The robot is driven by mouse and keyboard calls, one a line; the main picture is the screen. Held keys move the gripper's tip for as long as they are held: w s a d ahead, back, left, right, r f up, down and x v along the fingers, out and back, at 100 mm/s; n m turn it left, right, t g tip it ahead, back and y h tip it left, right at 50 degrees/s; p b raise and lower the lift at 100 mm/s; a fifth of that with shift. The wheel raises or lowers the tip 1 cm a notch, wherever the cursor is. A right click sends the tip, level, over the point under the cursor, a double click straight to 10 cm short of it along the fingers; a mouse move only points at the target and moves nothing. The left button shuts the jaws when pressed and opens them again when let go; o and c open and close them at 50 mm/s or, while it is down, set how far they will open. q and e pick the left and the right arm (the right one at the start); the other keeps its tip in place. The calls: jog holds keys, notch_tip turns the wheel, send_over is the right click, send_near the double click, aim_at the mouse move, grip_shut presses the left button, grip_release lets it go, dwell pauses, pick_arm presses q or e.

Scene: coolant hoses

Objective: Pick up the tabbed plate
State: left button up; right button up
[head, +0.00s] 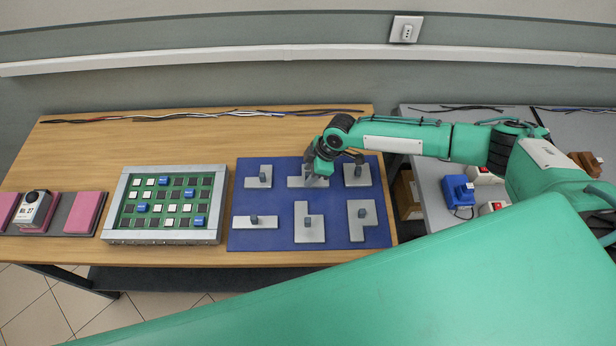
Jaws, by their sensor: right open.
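The top left plate (251,183) and the top right plate (352,183) have stepped outlines. Which one is the tabbed plate is not clear. My left gripper is out of view.
Left of the mat stands a grey-framed tray (160,236) with white, blue and dark squares. Pink blocks (86,212) and a white device (32,207) lie at far left. Cables (200,115) run along the back edge. A blue device (458,190) stands on the right table.

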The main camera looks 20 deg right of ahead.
jog(key=c, duration=0.7)
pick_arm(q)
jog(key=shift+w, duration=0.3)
pick_arm(e)
grip_shut()
jog(key=shift+r, duration=0.1)
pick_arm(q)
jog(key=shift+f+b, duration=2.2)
pick_arm(e)
notch_tip(320, 180, up, 20)
